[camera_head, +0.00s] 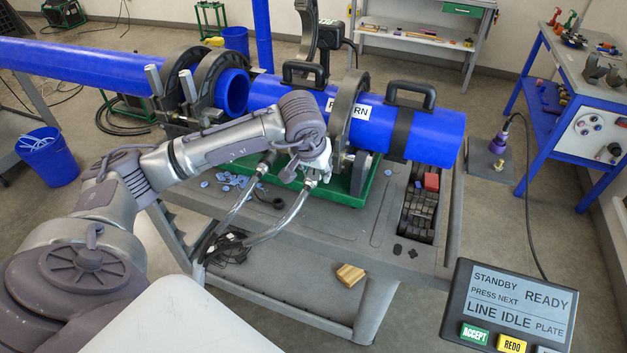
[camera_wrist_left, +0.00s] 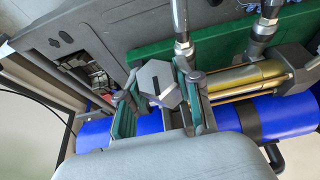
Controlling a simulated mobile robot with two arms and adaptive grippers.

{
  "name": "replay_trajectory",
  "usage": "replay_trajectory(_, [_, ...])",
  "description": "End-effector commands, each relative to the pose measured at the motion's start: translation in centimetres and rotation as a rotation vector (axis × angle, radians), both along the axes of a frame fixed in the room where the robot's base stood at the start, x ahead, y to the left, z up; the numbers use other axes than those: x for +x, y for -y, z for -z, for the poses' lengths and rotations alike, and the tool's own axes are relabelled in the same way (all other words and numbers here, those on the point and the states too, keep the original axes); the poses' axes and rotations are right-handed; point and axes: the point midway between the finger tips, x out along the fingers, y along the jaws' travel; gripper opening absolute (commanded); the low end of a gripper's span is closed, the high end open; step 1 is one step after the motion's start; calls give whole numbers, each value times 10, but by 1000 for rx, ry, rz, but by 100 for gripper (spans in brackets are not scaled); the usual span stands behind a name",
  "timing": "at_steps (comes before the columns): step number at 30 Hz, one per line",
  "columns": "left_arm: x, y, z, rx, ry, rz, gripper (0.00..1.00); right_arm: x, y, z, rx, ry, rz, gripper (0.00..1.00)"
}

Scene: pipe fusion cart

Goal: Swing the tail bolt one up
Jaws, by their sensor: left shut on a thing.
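My left gripper (camera_head: 322,166) reaches in over the green cart bed, beside the clamp ring nearest the right end of the blue pipe. In the left wrist view its two green-padded fingers (camera_wrist_left: 160,112) are closed around the tail bolt, whose grey hexagonal head (camera_wrist_left: 158,84) with a dark slot shows between the fingertips. The bolt's shank is mostly hidden by the fingers. In the head view the gripper and wrist cover most of it, so its tilt is hard to tell. The clamp ring (camera_head: 346,108) stands around the pipe (camera_head: 436,137). My right gripper is out of view.
Two hydraulic hoses (camera_head: 284,222) run down close to the gripper. Black-handled clamps (camera_head: 407,95) sit on the pipe. A bin of dark parts with a red block (camera_head: 431,182) is at the cart's right. A control panel (camera_head: 515,305) stands in front right.

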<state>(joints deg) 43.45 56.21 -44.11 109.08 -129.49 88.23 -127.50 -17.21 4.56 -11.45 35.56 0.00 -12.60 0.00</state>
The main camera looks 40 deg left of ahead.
Motion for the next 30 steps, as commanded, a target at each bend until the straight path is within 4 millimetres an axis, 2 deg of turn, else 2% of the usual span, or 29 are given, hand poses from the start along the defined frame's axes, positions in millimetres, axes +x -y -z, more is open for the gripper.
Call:
replay_trajectory(2, [3, 0, -8, -1, 6, 1, 22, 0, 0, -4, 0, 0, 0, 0])
replay_trajectory(14, [4, 0, -11, -1, 6, 1, 22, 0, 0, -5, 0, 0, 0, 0])
replay_trajectory(24, [14, -2, -32, -2, 9, 1, 22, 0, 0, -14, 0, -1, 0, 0])
replay_trajectory(30, [14, -2, -32, -3, 7, 1, 22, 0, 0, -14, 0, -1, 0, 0])
